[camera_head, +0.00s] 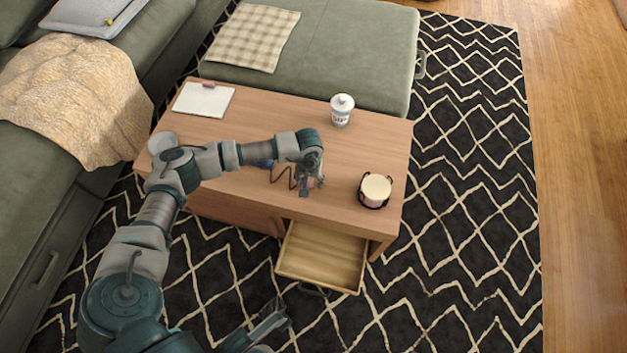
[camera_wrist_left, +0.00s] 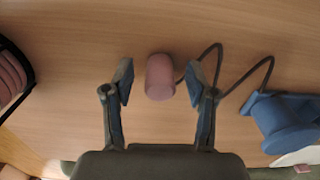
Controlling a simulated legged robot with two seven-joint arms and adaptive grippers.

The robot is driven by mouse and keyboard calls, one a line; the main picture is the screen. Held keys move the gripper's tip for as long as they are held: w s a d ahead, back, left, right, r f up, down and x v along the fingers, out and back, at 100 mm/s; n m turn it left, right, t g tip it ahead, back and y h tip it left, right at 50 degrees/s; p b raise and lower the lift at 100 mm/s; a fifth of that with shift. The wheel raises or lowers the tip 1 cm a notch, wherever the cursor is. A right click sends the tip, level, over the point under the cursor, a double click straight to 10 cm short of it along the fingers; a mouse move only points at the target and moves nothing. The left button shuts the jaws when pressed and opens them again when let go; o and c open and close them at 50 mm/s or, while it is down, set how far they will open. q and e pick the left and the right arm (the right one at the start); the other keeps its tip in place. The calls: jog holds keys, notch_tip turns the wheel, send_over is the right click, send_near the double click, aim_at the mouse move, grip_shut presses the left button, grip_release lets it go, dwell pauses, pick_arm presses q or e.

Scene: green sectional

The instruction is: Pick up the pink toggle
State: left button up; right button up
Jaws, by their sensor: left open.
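The pink toggle (camera_wrist_left: 160,77) is a small rounded pink block on the wooden table top, seen in the left wrist view. My left gripper (camera_wrist_left: 160,84) is open, with one finger on either side of the toggle and a visible gap on both sides. In the head view my left gripper (camera_head: 312,186) points down over the table near its front edge and mostly hides the toggle. A dark zigzag cord runs from beside the toggle to a blue object (camera_wrist_left: 285,122). Part of my right gripper (camera_head: 270,322) shows low in the head view; its jaw state is unclear.
On the table (camera_head: 260,110) stand a white lidded cup (camera_head: 342,111), a dark holder with a round pale-topped item (camera_head: 376,188), a white pad (camera_head: 203,100) and a white bowl (camera_head: 162,142). An open drawer (camera_head: 322,257) juts out below the front edge.

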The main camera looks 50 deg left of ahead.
pick_arm(q)
jog(key=shift+a+r, duration=0.1)
jog(key=shift+r, duration=0.1)
jog(key=shift+c, duration=0.2)
jog(key=c, duration=1)
jog(key=shift+r, duration=0.1)
